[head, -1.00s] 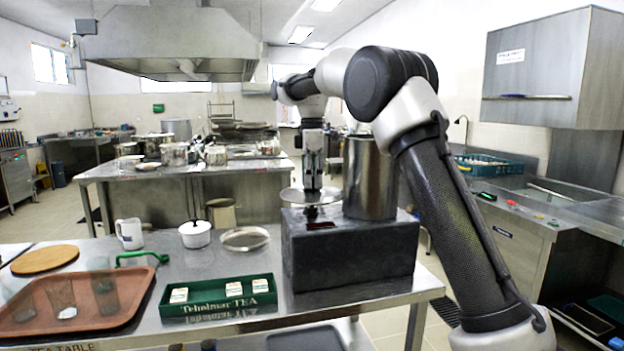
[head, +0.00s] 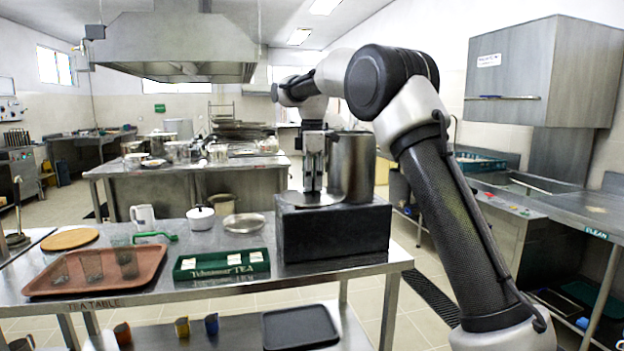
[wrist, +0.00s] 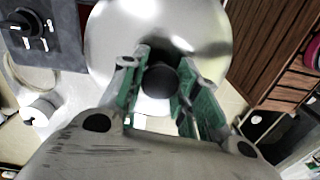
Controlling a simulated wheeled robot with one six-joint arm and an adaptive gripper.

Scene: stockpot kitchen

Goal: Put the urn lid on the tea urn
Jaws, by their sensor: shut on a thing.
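The tea urn (head: 353,168) is a tall steel cylinder standing upright on a dark block at the back right of the table. My gripper (head: 313,188) points down just left of the urn. It is shut on the black knob of the urn lid (wrist: 110,45), a shiny round steel disc that fills the top of the wrist view. The knob sits between my gripper's green-sided fingers (wrist: 160,85). In the head view the lid (head: 308,198) shows as a thin grey disc low beside the urn, close to the block top. Whether it touches the block is unclear.
The dark block (head: 335,235) stands on the steel table. Left of it are a green tea box (head: 222,265), a brown tray (head: 95,272) with glasses, a shallow metal dish (head: 243,223), a white lidded pot (head: 200,218) and a white jug (head: 143,217).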

